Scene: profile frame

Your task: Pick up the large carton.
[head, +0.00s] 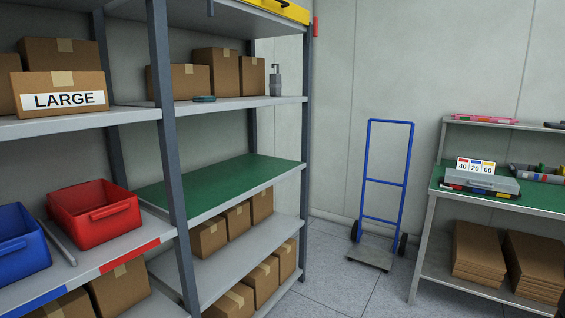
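A brown carton with a white label reading "LARGE" (64,94) stands upright at the front of the upper shelf (90,123) at the left of the head view. Tan tape runs over its top edge. Another brown carton (60,52) stands close behind it, and part of a further one (7,84) shows at the left edge. My gripper is not in view.
A grey post (168,130) stands right of the labelled carton. Below are a red bin (95,213) and a blue bin (20,241). Floor is clear near a blue hand truck (385,185). A workbench (425,240) stands at right.

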